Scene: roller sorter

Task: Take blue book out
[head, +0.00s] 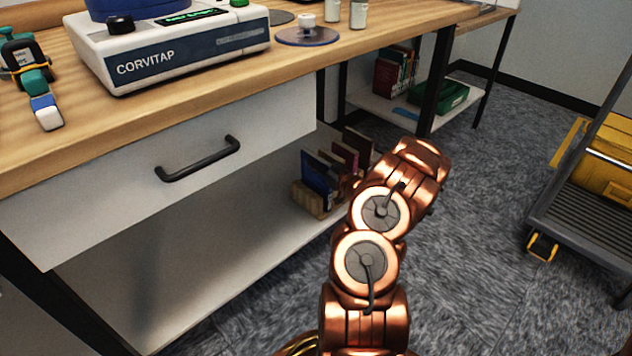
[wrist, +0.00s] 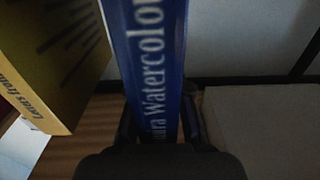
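The blue book stands upright in the wrist view (wrist: 155,60), its spine with pale "Watercolo..." lettering facing me. My gripper (wrist: 160,125) has one dark finger on each side of the lower spine, with no clear gap showing. In the head view my gripper is hidden behind my copper arm. A dark blue cover (head: 318,180) shows at the left end of a wooden book rack (head: 309,200) on the lower shelf; I cannot tell whether it is the same book.
A yellow book (wrist: 50,60) is left of the blue one in the wrist view. The lower shelf (head: 190,270) is bare left of the rack, under a drawer (head: 180,175). The desk top is above. A cart (head: 590,190) stands right on the carpet.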

